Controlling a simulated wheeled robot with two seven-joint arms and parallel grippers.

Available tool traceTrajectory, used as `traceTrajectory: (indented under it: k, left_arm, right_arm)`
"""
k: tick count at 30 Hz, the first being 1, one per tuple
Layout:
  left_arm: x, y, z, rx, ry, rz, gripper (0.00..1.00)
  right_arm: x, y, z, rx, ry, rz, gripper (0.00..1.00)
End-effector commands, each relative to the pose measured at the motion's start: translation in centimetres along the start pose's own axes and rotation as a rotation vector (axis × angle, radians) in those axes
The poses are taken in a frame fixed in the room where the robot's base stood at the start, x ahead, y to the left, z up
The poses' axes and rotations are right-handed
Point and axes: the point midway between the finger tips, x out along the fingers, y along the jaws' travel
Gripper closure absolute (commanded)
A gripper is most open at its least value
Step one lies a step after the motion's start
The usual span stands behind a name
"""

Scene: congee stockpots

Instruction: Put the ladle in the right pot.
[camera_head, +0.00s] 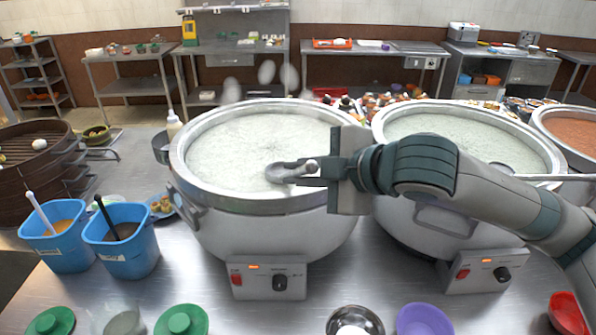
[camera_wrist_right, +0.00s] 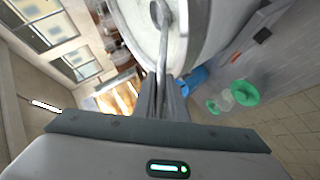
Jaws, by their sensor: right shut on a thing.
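My right gripper (camera_head: 318,172) is shut on the metal ladle (camera_head: 281,173), over the front right part of the left pot (camera_head: 270,235). The ladle's bowl is above the pale congee in that pot; I cannot tell if it touches the surface. In the right wrist view the ladle (camera_wrist_right: 162,50) runs up from between the fingers (camera_wrist_right: 162,95). The right pot (camera_head: 400,228) stands beside the left pot, also full of pale congee, partly hidden behind my right arm. My left gripper is not in view.
A third pot (camera_head: 574,150) with orange-brown contents stands at far right. A metal handle (camera_head: 545,178) lies across the right pot's rim. Blue buckets (camera_head: 128,262) stand at left.

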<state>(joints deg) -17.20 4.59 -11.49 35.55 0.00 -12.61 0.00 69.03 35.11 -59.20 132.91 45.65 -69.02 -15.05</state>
Motion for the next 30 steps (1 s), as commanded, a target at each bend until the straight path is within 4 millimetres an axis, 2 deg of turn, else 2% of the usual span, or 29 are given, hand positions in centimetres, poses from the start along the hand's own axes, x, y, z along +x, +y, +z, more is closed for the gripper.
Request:
traceTrajectory:
  k: [21, 22, 24, 30]
  left_arm:
    - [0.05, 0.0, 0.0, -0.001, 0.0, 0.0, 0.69]
    - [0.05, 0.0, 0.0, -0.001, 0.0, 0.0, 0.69]
    - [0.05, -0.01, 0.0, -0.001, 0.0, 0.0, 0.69]
    - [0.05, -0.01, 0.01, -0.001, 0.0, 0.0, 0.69]
  right_arm:
    - [0.28, -0.47, 0.26, 0.0, 0.0, 0.001, 1.0]
    - [0.27, -0.45, 0.25, 0.0, 0.0, 0.001, 0.83]
    - [0.27, -0.45, 0.25, 0.0, 0.0, 0.001, 0.67]
    - [0.27, -0.46, 0.25, 0.0, 0.0, 0.001, 0.66]
